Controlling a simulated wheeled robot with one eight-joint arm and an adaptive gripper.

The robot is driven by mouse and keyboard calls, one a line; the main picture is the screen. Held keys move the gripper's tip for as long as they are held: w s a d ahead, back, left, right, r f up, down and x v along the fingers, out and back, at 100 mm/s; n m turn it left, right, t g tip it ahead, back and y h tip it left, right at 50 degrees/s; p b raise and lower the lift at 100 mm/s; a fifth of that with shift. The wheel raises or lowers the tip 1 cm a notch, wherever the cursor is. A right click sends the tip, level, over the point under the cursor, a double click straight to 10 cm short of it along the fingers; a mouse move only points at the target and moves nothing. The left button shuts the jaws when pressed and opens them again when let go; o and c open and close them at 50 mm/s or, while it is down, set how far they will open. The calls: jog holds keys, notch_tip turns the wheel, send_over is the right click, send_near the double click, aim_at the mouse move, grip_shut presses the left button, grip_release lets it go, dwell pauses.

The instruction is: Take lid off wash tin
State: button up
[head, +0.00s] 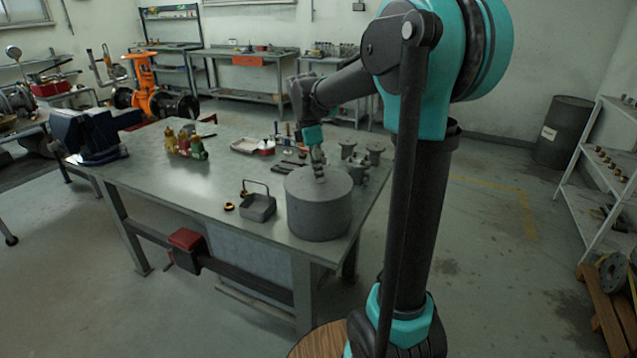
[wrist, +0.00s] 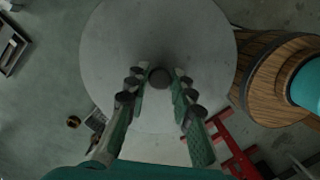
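The wash tin (head: 319,215) is a wide grey drum on the front right corner of the workbench. Its flat round grey lid (head: 305,186) sits level on top. In the wrist view the lid (wrist: 120,45) fills the upper middle, with a small dark round knob (wrist: 160,78) at its centre. My gripper (head: 319,176) points down over the lid. In the wrist view its fingers (wrist: 160,74) are apart, one on each side of the knob; I cannot tell whether they touch it. The knob is hidden in the head view.
A grey handled tray (head: 258,207) and a small brass ring (head: 229,207) lie left of the tin. Grey flanged parts (head: 374,152) stand behind it. The bench (head: 165,185) is bare at front left.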

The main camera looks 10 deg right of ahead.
grip_shut()
jog(key=shift+r, duration=0.15)
